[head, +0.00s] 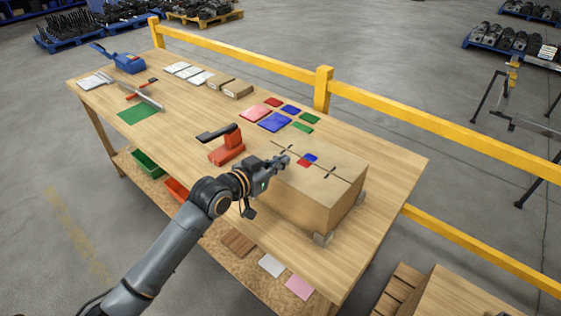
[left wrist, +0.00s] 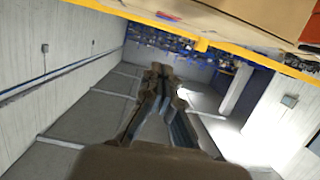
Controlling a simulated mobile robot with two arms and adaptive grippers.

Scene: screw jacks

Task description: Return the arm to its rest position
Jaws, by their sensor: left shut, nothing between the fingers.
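My left arm comes in from the bottom left in the head view. Its gripper (head: 284,161) is shut and empty, in front of or over the near left part of a cardboard box (head: 320,207) on the wooden table. I cannot tell whether it touches the box. In the left wrist view the gripper (left wrist: 161,70) has its fingers together, with a wall and floor beyond. A red pad (head: 303,163) and a blue pad (head: 311,157) lie on the box top. My right gripper is not in view.
The wooden table (head: 385,165) also holds an orange-red tool (head: 229,150) with a black handle, left of the gripper. Red, blue and green pads (head: 275,122) lie behind it. A yellow railing (head: 430,133) runs behind the table. Green and red bins (head: 147,164) sit on the lower shelf.

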